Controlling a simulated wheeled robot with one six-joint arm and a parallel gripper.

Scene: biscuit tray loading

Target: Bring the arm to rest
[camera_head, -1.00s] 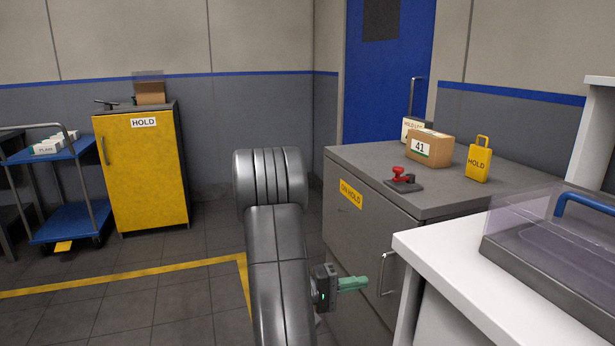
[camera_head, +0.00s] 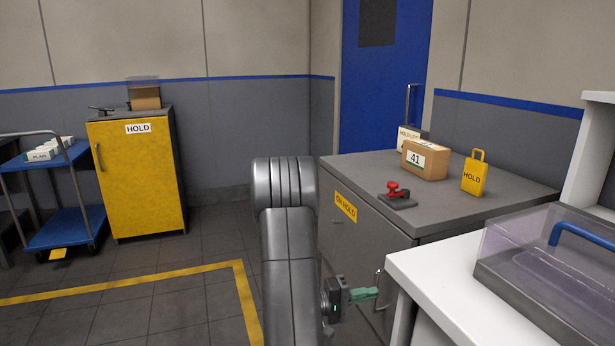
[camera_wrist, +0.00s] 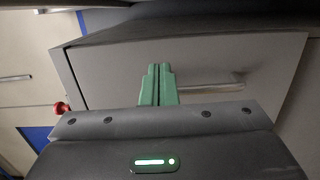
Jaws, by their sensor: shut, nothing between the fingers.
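My gripper (camera_head: 372,293) has green fingers and is low in the head view, in front of the grey ON HOLD cabinet (camera_head: 366,235). The fingers are shut with nothing between them. In the wrist view my gripper (camera_wrist: 158,72) points at the grey cabinet front (camera_wrist: 120,62), with a bar handle (camera_wrist: 210,87) just right of the fingertips. I cannot tell whether the fingers touch the handle; they appear apart from it. My arm stands folded, its elbow upright in the middle of the head view.
A white counter (camera_head: 440,262) with a clear-lidded case (camera_head: 545,255) is at right. A yellow HOLD cabinet (camera_head: 138,185) and blue trolley (camera_head: 68,228) stand left.

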